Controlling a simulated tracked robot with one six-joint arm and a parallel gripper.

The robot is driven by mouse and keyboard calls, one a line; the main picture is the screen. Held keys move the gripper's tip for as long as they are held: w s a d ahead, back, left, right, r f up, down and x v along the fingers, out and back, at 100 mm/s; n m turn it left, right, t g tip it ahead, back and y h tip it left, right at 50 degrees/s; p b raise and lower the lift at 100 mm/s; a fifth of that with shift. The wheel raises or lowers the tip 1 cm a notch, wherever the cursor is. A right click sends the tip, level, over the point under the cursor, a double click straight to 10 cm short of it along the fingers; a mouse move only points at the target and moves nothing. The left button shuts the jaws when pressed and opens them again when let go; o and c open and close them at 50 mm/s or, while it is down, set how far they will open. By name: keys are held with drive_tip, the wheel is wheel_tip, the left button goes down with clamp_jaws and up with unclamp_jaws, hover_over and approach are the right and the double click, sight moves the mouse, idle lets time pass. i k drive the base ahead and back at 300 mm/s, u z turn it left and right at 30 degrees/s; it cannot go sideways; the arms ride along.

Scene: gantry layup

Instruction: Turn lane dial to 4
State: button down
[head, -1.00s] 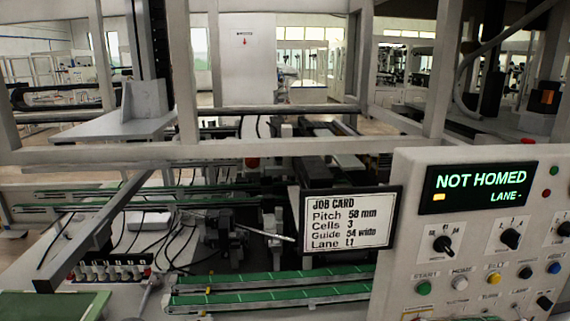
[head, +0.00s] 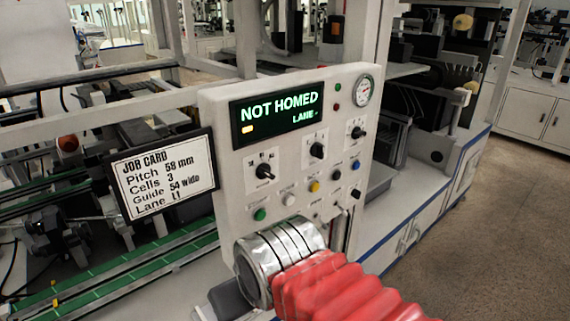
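The control panel (head: 230,110) stands in the middle of the head view, with a display (head: 276,112) reading "NOT HOMED" and "LANE -". Below the display are three black dials: a left one (head: 265,171), a middle one (head: 317,151) and a right one (head: 357,133). Their labels are too small to tell which is the lane dial or where it points. My arm, a silver joint and red bellows, rises from the bottom in front of the panel's lower part. My gripper does not show.
A job card (head: 163,174) left of the panel reads Pitch 58 mm, Cells 3, Guide 54 wide, Lane L1. Coloured buttons, including a green one (head: 260,214), sit below the dials. A gauge (head: 364,90) is at the top right. Open floor (head: 480,230) lies to the right.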

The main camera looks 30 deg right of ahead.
sight(357, 133)
drive_tip(key=z, duration=0.9)
drive_tip(key=k, duration=0.6)
drive_tip(key=z, duration=0.4)
drive_tip(key=i, duration=0.5)
